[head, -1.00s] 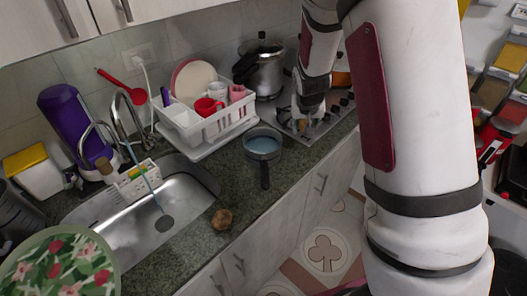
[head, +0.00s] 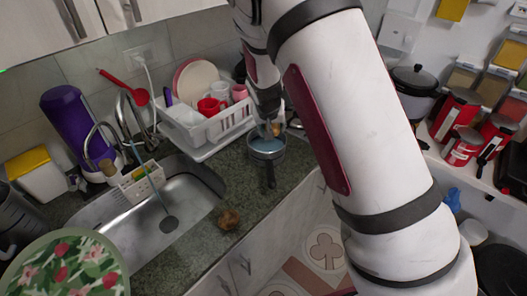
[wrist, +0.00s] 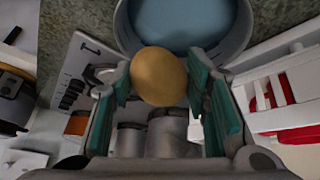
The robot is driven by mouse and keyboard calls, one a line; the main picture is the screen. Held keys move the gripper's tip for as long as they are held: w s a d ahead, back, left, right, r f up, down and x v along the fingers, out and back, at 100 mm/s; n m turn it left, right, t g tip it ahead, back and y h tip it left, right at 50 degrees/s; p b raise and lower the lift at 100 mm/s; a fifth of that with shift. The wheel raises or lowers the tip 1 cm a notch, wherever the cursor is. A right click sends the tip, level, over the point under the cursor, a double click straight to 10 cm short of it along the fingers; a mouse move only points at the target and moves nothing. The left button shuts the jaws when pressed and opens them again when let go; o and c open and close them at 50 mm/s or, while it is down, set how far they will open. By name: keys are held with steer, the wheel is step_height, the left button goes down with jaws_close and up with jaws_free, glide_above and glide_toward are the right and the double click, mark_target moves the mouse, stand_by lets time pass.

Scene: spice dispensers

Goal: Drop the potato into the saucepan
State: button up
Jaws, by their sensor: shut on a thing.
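The potato (wrist: 158,76), a round yellow-brown thing, sits between the green-padded fingers of my gripper (wrist: 165,92) in the wrist view. It shows as a small tan spot (head: 276,129) in the head view. My gripper (head: 268,112) is shut on it, just above the saucepan. The saucepan (head: 266,155) stands on the counter, grey with a blue inside and a dark handle toward the front. In the wrist view the saucepan (wrist: 190,22) lies just beyond the potato, which overlaps its near rim in the picture.
A white dish rack (head: 205,128) with plates and cups stands left of the saucepan. A sink (head: 150,222) is further left. A brown round lump (head: 229,218) lies on the counter near the front edge. Red tins (head: 462,146) and a dark pot (head: 415,80) stand at right.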

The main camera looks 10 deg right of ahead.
steer(key=shift+f, duration=0.65)
steer(key=o, duration=1.2)
steer(key=shift+o, duration=0.2)
steer(key=v, duration=1.2)
